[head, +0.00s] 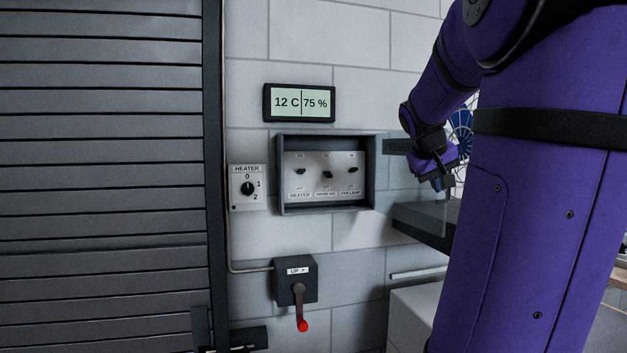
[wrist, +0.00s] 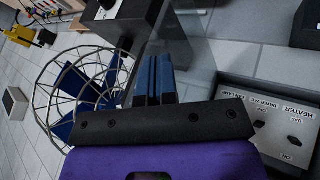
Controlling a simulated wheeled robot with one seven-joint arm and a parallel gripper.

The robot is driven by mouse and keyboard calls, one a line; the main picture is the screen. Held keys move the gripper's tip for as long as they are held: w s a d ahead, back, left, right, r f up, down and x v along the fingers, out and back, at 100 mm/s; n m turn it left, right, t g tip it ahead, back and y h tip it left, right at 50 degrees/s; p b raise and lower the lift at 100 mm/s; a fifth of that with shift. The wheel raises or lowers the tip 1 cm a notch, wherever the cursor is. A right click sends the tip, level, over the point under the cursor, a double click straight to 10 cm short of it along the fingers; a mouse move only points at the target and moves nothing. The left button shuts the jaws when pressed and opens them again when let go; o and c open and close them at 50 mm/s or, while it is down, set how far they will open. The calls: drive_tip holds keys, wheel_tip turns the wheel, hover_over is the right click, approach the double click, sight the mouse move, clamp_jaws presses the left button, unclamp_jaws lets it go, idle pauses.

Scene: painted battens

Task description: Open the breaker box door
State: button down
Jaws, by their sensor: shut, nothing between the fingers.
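The grey breaker box (head: 373,178) is on the block wall, its front uncovered, with several black switches on a pale panel inside. It also shows at the lower right of the wrist view (wrist: 238,83). A clear pane (wrist: 197,48), apparently its door, stands out from the box in the wrist view. In the head view the door is hard to make out; a dark strip (head: 397,146) shows right of the box. My gripper (wrist: 157,60) is shut and empty, its blue fingers close beside the pane; I cannot tell whether they touch. My arm partly hides it in the head view.
A display (head: 299,102) is above the box, a heater dial (head: 247,188) left of it and a red-tipped lever (head: 296,285) below. A dark ledge (head: 425,225) is at the lower right. A caged blue fan (wrist: 82,85) stands beyond my gripper. A slatted shutter (head: 100,170) fills the left.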

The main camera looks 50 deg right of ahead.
drive_tip(key=shift+s+d, duration=0.45)
drive_tip(key=shift+d, duration=0.3)
drive_tip(key=shift+s+d, duration=0.4)
drive_tip(key=shift+d, duration=0.35)
